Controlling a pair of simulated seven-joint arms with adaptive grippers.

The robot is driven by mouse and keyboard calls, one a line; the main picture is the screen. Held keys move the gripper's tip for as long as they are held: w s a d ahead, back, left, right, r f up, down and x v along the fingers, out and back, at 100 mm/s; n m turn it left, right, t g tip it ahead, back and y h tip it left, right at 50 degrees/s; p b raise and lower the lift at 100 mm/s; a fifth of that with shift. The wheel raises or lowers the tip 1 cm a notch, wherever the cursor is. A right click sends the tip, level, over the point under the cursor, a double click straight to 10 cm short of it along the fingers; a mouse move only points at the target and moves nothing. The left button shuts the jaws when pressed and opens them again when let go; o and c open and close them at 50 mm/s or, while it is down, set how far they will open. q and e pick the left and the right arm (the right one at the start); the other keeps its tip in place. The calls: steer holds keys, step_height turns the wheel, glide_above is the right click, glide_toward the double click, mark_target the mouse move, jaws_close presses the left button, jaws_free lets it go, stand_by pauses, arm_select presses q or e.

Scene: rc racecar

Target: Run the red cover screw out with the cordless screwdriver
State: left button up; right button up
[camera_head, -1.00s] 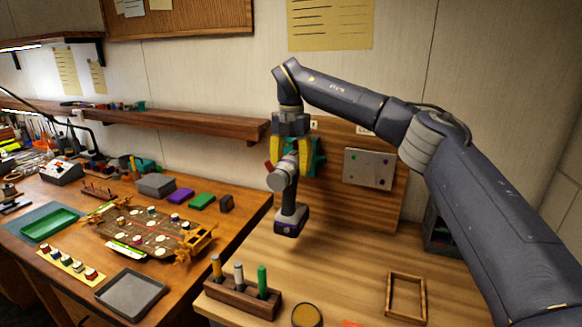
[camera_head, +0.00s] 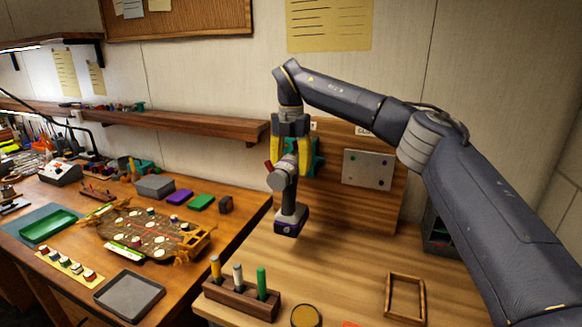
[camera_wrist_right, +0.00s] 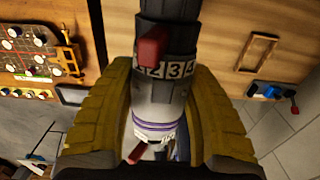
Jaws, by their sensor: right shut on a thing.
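My right gripper (camera_head: 290,162) is shut on the cordless screwdriver (camera_head: 287,195) and holds it upright, with its dark battery base down above the right bench. In the right wrist view, the yellow fingers of my right gripper (camera_wrist_right: 160,85) lie on both sides of the screwdriver (camera_wrist_right: 160,112), which has a red trigger and a numbered collar. Its head is close in front of a teal part (camera_head: 318,158) on the wooden backboard; I cannot tell whether they touch. I cannot make out the red cover screw. My left gripper is not in view.
A pale panel with small coloured dots (camera_head: 367,169) is on the backboard (camera_head: 350,212). A wooden block with several coloured handles (camera_head: 238,297), a round dish (camera_head: 306,316) and a wooden frame (camera_head: 405,296) stand on the right bench. The bench middle is clear.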

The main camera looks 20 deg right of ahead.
mark_target(284, 163)
steer(key=shift+w+d+r, duration=0.15)
steer(key=shift+d, duration=0.05)
stand_by(0.8)
steer(key=shift+s+a, duration=0.85)
steer(key=shift+s, duration=0.2)
steer(key=shift+s+a, duration=0.8)
steer(key=shift+s, duration=0.2)
